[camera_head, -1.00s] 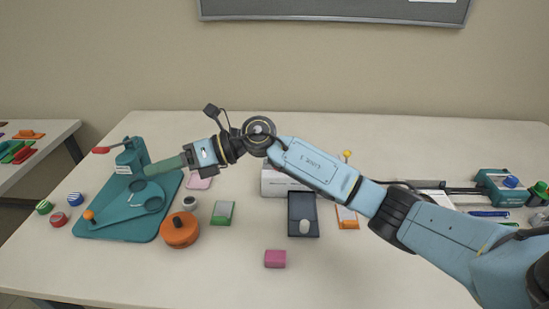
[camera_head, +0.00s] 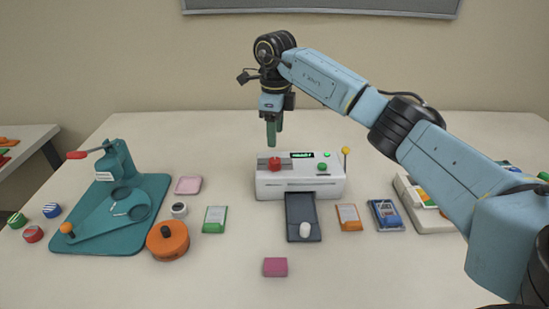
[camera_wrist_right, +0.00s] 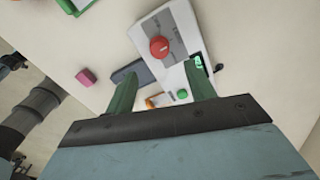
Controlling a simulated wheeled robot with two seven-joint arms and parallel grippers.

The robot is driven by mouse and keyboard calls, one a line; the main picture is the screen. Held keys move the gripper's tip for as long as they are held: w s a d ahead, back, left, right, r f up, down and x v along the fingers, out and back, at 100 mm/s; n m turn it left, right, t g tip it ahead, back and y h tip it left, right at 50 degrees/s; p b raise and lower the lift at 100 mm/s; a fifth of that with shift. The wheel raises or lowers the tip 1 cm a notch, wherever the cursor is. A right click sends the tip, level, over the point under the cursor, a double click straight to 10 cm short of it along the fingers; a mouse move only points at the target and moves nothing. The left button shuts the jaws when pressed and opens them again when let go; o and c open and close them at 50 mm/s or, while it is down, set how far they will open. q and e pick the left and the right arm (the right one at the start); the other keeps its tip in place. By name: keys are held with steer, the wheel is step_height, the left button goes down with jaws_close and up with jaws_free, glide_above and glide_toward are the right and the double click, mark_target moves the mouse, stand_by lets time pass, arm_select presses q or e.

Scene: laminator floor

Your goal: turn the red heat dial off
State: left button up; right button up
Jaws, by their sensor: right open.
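The red heat dial (camera_head: 274,164) sits on the left part of the top of the white laminator (camera_head: 330,186). In the right wrist view the dial (camera_wrist_right: 159,47) shows as a round red knob on a grey panel, ahead of the fingers and apart from them. My right gripper (camera_head: 272,140) points down above the dial, with a gap between them. In the right wrist view its two green fingers (camera_wrist_right: 160,82) are spread with nothing between them. My left gripper is not in view.
A green knob (camera_head: 322,167), a lit display (camera_head: 302,155) and a yellow-tipped lever (camera_head: 346,150) are on the laminator's right side. A dark tray (camera_head: 304,234) extends from its front. A teal press (camera_head: 150,239) stands left. The table's front middle is mostly clear.

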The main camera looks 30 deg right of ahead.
mark_target(275, 160)
step_height(275, 160, down, 8)
steer(key=shift+r, duration=0.15)
steer(key=shift+f+b, duration=0.3)
steer(key=shift+f, duration=0.15)
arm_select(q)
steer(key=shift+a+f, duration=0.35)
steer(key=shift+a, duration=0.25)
arm_select(e)
steer(key=c, duration=1)
steer(key=shift+o, duration=0.2)
